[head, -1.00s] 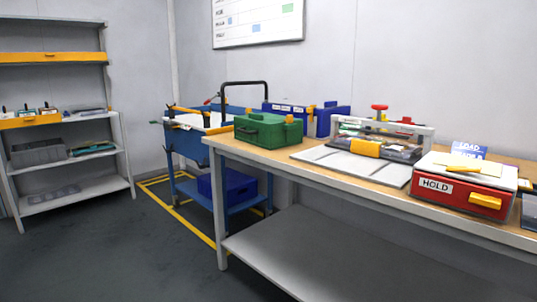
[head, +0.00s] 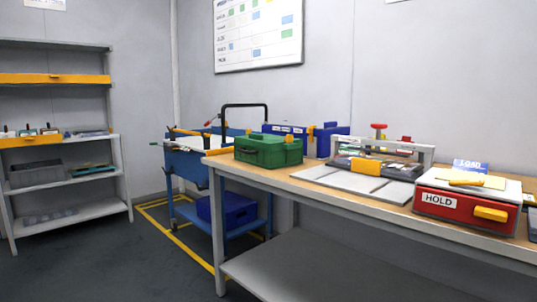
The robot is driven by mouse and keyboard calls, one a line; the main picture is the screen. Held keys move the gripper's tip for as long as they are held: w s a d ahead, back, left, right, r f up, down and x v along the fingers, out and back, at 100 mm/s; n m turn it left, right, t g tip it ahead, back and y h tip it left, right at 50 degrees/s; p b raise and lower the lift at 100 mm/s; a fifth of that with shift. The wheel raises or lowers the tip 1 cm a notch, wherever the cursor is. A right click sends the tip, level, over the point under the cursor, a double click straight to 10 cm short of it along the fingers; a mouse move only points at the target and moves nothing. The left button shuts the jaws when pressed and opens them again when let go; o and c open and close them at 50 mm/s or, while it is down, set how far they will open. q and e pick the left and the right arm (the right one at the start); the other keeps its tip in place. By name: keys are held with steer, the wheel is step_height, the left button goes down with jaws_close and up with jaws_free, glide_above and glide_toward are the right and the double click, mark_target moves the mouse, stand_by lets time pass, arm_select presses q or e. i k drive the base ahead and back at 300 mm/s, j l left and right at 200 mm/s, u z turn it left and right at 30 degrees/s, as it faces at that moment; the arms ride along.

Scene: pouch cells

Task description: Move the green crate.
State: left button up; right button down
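The green crate (head: 268,150) sits upright on the wooden-topped workbench (head: 310,190), near its left end. It has a dark handle on its front and an orange latch at its upper right. Neither of my grippers shows in the head view, and nothing is seen touching the crate.
A blue cart (head: 188,163) with a black handle stands left of the bench, inside yellow floor lines. A blue case (head: 288,140) is behind the crate. A grey fixture (head: 375,165) and a red HOLD box (head: 455,210) are to its right. Shelving (head: 70,180) stands far left; floor between is clear.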

mark_target(270, 157)
steer(key=i+j, duration=0.15)
steer(key=i, duration=0.45)
steer(key=i+j+z, duration=0.1)
steer(key=i, duration=0.45)
